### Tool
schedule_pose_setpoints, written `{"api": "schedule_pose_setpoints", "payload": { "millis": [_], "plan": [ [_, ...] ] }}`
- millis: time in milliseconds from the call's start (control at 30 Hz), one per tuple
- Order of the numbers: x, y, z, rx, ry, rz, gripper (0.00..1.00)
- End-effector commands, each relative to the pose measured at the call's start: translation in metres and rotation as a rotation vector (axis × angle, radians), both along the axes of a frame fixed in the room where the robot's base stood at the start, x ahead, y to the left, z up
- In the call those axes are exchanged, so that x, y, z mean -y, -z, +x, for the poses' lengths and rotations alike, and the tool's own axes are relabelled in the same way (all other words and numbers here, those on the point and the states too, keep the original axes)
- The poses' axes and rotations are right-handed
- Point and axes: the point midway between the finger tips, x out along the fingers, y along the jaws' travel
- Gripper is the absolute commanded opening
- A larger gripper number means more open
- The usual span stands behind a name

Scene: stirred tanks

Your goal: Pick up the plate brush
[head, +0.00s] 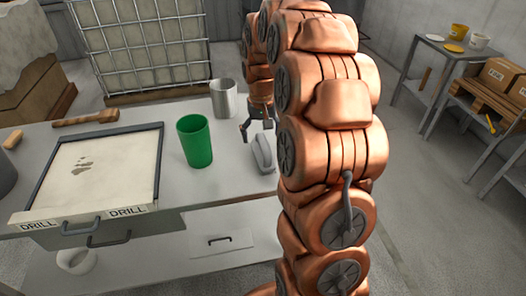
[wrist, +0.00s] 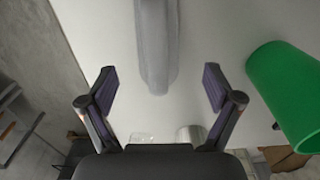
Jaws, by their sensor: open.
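A grey, long, rounded object with a raised handle-like top (head: 263,153) lies on the grey table, right of the green cup. I cannot tell for sure that it is the plate brush. My gripper (head: 258,124) is open and empty above the table, just behind this object in the head view. In the wrist view the grey object (wrist: 157,42) runs down from the top edge, its near end between my open fingers (wrist: 160,82) in the picture. A wooden-handled, brush-like tool (head: 86,118) lies at the table's back left.
The green cup (head: 195,142) stands close by; it also shows in the wrist view (wrist: 288,92). A grey metal cup (head: 223,99) stands behind it. A framed tray (head: 100,170) fills the table's left. A caged tank (head: 140,45) stands behind. Shelves (head: 440,45) stand at right.

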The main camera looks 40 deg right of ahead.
Motion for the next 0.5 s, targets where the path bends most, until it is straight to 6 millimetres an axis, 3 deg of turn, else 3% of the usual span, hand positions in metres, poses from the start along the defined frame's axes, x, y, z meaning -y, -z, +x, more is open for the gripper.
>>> {"api": "schedule_pose_setpoints", "payload": {
  "millis": [267,500],
  "plan": [
    [0.001,0.017,-0.002,-0.004,0.0,0.002,0.9],
    [0.003,0.048,-0.003,-0.009,0.0,0.004,0.9]
  ]
}}
